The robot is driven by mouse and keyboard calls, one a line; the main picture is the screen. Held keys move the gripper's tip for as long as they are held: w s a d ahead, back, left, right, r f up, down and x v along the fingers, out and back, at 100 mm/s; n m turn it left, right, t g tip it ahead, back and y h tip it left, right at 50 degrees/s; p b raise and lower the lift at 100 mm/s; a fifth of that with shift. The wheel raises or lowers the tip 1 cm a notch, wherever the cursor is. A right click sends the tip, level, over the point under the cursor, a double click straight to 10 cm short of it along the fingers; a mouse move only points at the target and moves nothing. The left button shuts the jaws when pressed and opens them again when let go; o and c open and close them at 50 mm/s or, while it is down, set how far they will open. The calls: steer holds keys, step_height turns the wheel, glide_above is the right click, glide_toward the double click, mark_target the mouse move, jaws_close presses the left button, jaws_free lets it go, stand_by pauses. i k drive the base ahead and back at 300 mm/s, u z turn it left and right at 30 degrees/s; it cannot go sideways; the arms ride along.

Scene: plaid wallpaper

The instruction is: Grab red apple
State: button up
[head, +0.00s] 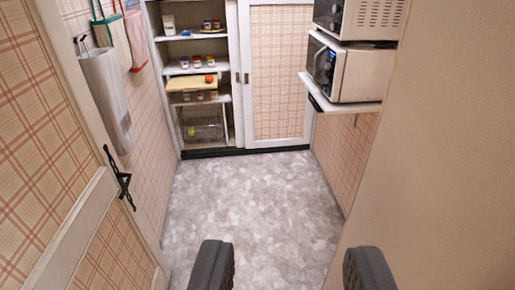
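A small round orange-red thing (209,78), which may be the red apple, sits on a yellow board or tray (186,83) on a middle shelf of the open cupboard at the back. It is too small to tell for certain. My gripper (288,268) is in the near foreground at the bottom of the head view. Its two dark fingers stand wide apart with nothing between them. It is far from the shelf.
A door with a black latch (119,178) stands close on the left, and a plain wall (440,150) on the right. Microwaves (345,72) rest on a right-hand shelf. Jars (197,61) stand on cupboard shelves. The grey floor (245,195) between is clear. The right sliding door (280,75) is closed.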

mark_target(208, 78)
steer(key=i, duration=1.3)
steer(key=u, duration=0.35)
steer(key=i, duration=1.3)
steer(key=u, duration=0.35)
steer(key=i, duration=0.9)
steer(key=u, duration=0.2)
